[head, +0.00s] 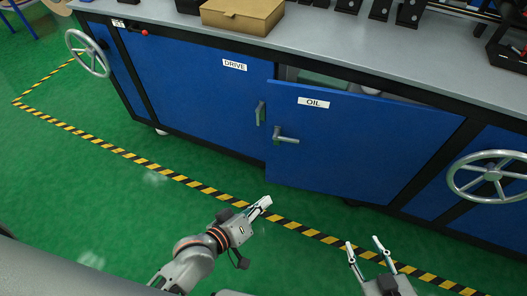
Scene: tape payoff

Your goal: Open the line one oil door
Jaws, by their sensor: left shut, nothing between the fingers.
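The blue oil door (350,150), labelled OIL, is in the head view right of centre. It stands partly open: its left edge is swung out from the cabinet, and a dark gap with pale parts inside shows above its top edge. Its lever handle (286,139) is near its left edge and points right. My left gripper (263,203) is shut and empty, below the handle and apart from the door. My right gripper (364,245) is open and empty, lower right, over the floor in front of the door.
The blue drive door (190,80) with its handle (260,113) is to the left and looks closed. Handwheels (88,54) (493,175) stick out at both sides. A brown box (243,14) sits on the grey worktop (330,42). Striped tape (180,178) marks the green floor, which is clear.

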